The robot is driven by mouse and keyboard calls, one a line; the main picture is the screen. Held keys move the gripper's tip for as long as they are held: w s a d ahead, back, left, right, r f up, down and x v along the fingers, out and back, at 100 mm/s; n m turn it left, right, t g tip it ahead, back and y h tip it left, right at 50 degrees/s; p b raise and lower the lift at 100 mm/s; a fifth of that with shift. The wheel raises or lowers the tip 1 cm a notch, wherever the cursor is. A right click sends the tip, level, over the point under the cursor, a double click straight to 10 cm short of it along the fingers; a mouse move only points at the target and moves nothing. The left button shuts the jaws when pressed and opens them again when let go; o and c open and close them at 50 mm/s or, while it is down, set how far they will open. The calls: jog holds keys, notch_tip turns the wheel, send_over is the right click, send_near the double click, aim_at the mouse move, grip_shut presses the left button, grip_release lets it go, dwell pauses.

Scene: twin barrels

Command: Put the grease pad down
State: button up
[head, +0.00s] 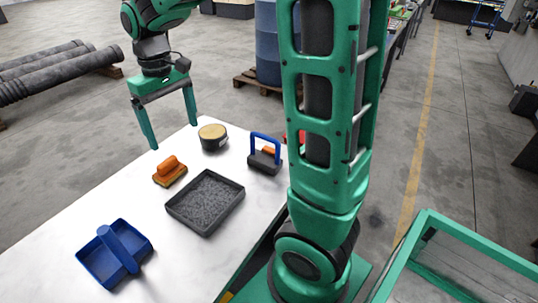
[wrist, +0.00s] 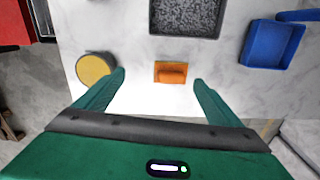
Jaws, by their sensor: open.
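A small pad with an orange handle (head: 170,169), which I take to be the grease pad, rests on the white table (head: 60,235). Its base looks brownish. In the wrist view the orange pad (wrist: 171,73) shows between and beyond my fingertips, with nothing gripping it. My gripper (head: 174,135) is open and empty, raised above the table's far edge. Its two green fingers (wrist: 159,77) are spread wide in the wrist view.
A black tray of grey granules (head: 172,207), a round tin with a tan top (head: 212,131), a dark block with a blue handle (head: 264,163) and a blue divided tray (head: 92,265) stand around the pad. A green-framed structure (head: 425,228) stands at lower right.

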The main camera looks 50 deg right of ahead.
jog(key=s+d+f+m, duration=0.2)
jog(key=s+d, duration=0.4)
jog(key=s, duration=0.7)
jog(key=s+d+f+m, duration=0.2)
jog(key=s+d+m, duration=0.3)
jog(key=s, duration=0.9)
jog(key=shift+d+m, duration=0.3)
jog(key=shift+d, duration=0.9)
jog(key=shift+w, duration=0.1)
